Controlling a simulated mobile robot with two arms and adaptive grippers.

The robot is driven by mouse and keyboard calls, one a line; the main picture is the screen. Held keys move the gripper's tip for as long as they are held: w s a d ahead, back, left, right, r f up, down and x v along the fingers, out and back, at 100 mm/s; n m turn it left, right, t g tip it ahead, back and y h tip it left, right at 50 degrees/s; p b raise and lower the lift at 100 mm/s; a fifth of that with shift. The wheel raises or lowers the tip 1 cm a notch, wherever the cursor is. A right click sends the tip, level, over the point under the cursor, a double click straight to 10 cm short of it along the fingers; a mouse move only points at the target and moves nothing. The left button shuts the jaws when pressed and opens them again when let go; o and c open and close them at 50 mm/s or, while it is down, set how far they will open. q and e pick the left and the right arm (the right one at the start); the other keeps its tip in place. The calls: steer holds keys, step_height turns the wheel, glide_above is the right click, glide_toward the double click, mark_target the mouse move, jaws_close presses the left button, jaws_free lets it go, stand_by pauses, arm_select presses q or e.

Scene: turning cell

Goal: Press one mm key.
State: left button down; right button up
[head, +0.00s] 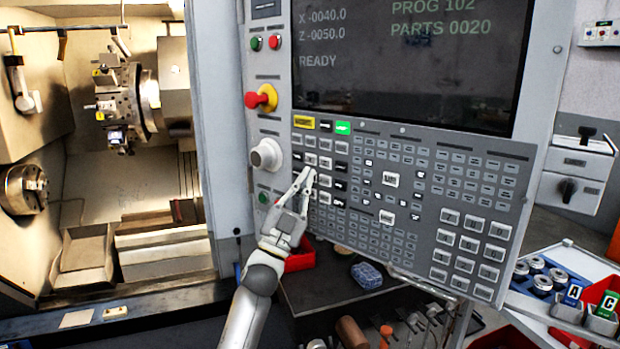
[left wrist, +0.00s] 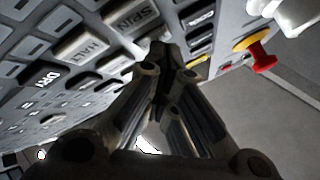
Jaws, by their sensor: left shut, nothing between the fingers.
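The grey control panel (head: 428,185) carries many rows of keys below a dark screen (head: 400,60). The one mm key cannot be told apart by its label in either view. My left gripper (head: 308,174) is shut and empty, with its fingertips at the block of white and black keys on the panel's left side. In the left wrist view the shut fingertips (left wrist: 160,50) are close to the panel, near the key marked SPIN (left wrist: 137,18) and the one marked HALT (left wrist: 88,48). Whether they touch a key cannot be told. My right gripper is not in view.
A red emergency knob (head: 262,98) and a white dial (head: 266,155) stick out left of the keys. The lathe chamber (head: 130,195) is open at left. A cart with a red tray (head: 300,258) and tools stands below the panel. The screen reads READY.

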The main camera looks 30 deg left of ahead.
arm_select(q)
steer(key=shift+s, duration=0.2)
steer(key=shift+s+a+p, duration=0.15)
steer(key=shift+s+p, duration=0.15)
steer(key=shift+s, duration=0.3)
steer(key=s, duration=0.1)
steer(key=s+p, duration=0.1)
steer(key=s, duration=0.1)
steer(key=s+a, duration=0.1)
steer(key=s, duration=0.1)
steer(key=shift+w+f+y, duration=0.1)
steer(key=shift+y, duration=0.2)
stand_by(0.6)
